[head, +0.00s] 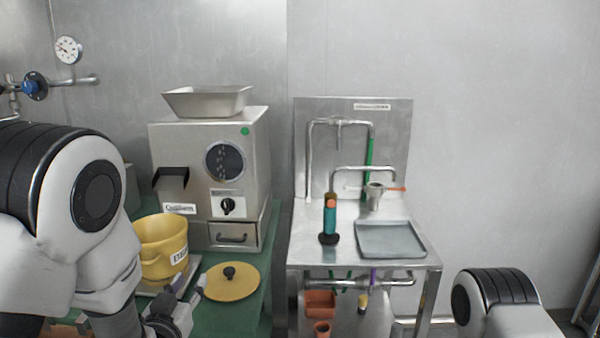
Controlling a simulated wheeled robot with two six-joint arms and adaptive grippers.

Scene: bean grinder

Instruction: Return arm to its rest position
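My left arm comes in from the left edge, close to the camera. My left gripper (188,287) is low in the picture, in front of the yellow bucket (162,243) and just left of the round yellow lid (232,283). Its fingertips look apart, with nothing seen between them. Part of my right arm shows at the bottom right, but its gripper is out of the picture.
A steel grinder (200,150) with a hopper (207,101) stands on the green table (228,325). At right is a steel stand (345,250) with pipes, a teal-handled tool (330,217) and a grey tray (390,240). Orange cups (320,303) hang below.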

